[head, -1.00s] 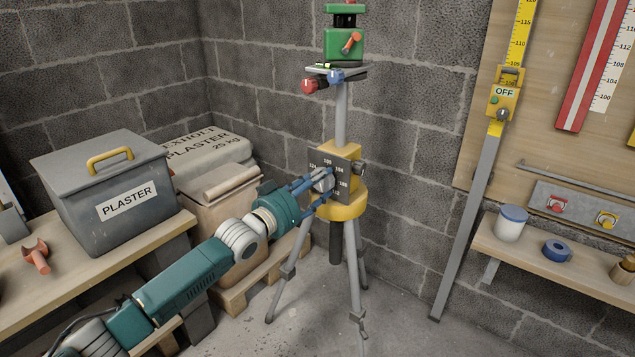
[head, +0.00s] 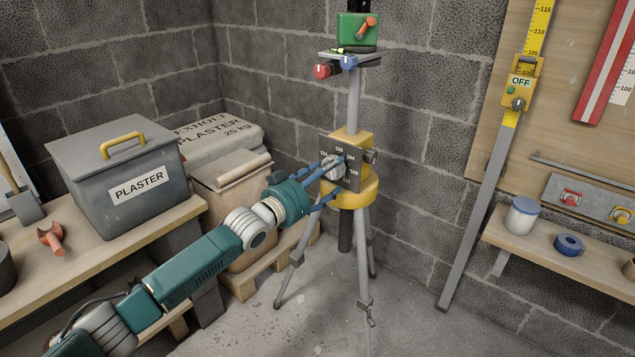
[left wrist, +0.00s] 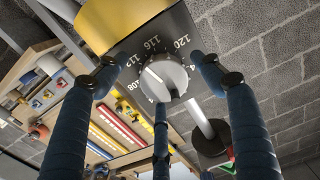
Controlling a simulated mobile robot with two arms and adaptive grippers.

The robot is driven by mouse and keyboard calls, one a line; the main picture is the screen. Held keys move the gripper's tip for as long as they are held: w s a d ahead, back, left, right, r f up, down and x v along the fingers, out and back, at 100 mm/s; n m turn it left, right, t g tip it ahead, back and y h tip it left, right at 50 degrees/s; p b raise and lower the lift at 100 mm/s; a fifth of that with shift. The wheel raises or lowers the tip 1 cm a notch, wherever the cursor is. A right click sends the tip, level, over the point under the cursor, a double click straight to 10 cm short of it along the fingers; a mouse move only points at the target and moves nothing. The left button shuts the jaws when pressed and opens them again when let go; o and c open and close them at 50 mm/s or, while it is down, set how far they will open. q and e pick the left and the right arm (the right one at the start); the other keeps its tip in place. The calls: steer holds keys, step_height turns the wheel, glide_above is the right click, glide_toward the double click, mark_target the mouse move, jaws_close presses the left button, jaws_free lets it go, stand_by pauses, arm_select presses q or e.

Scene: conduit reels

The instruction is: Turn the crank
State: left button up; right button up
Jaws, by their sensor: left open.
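The grey round crank (head: 332,168), a knob with a raised bar, sits on a dark numbered plate (head: 353,176) on the yellow tripod mount. In the left wrist view the crank (left wrist: 164,77) is near the middle, with 108, 116 and 120 readable on the plate (left wrist: 140,42). My left gripper (head: 330,178) reaches it from the left. Its blue fingers (left wrist: 157,85) are spread open around the crank, two at the sides and one below. Gaps show at the sides; I cannot tell whether the lower finger touches. My right gripper is not in view.
The tripod (head: 363,260) carries a green device (head: 357,34) above the mount. A bench with a grey plaster box (head: 120,190) stands at the left, plaster bags (head: 228,138) behind. A shelf (head: 545,250) and a leaning yellow-grey staff (head: 480,200) are at the right.

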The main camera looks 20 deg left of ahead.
arm_select(q)
steer(key=v, duration=1.1)
steer(key=shift+s, duration=0.2)
steer(key=shift+a+f, duration=0.1)
